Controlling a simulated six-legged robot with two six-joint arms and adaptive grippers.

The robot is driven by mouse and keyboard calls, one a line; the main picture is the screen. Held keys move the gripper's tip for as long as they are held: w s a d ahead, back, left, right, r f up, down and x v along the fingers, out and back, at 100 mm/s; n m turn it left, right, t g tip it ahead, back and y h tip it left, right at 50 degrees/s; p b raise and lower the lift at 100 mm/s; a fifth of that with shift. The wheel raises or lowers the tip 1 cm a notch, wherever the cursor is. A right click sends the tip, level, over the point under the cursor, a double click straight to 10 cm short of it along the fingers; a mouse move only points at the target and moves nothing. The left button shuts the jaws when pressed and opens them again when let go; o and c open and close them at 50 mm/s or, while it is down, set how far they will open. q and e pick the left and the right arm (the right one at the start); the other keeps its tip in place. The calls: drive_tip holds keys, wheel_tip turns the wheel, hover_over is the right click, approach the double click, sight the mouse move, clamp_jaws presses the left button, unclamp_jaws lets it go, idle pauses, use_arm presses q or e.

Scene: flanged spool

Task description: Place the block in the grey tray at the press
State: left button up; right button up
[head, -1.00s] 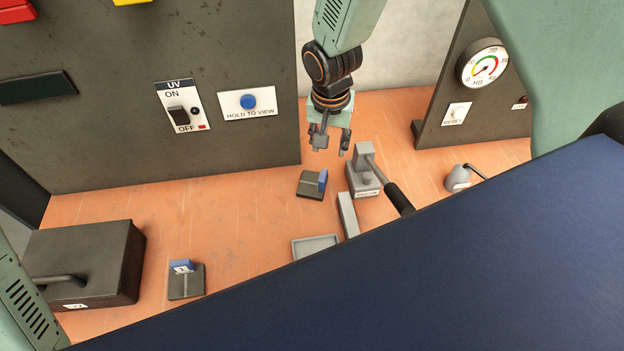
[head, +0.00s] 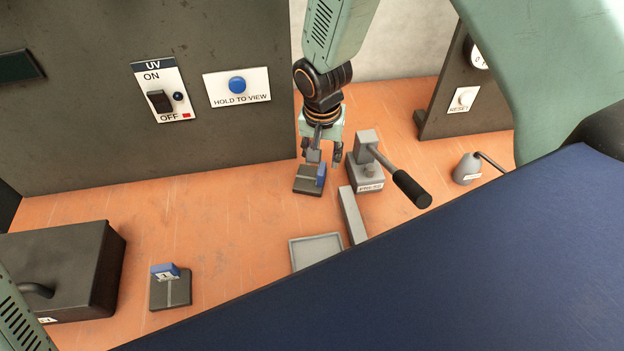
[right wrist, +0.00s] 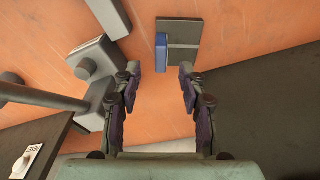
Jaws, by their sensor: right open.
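A second blue block (head: 164,271), with a white label reading 1, is on a similar stand (head: 171,292) at lower left. The grey tray (head: 315,249) is empty where visible; the dark blue surface hides its near part. My right gripper (head: 322,157) is open and empty at the block by the press. In the right wrist view that block (right wrist: 162,52) lies just beyond the fingertips, between their lines. My left gripper is out of view.
The press lever (head: 398,178) sticks out to the right. A long grey bar (head: 353,214) lies between press and tray. A dark box (head: 62,265) with a handle stands at left. A UV switch panel (head: 160,92) is on the dark wall.

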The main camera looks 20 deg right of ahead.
sight(321, 167)
drive_tip(key=f, duration=0.5)
drive_tip(key=shift+w+d+f, duration=0.2)
drive_tip(key=shift+w, duration=0.1)
drive_tip(key=shift+w+d+f, duration=0.1)
drive_tip(key=shift+w+f, duration=0.1)
drive_tip(key=shift+f, duration=0.35)
drive_tip(key=shift+s+r, duration=0.1)
drive_tip(key=shift+s, duration=0.05)
drive_tip(key=shift+c, duration=1.2)
clamp_jaws()
drive_tip(key=shift+w, duration=0.2)
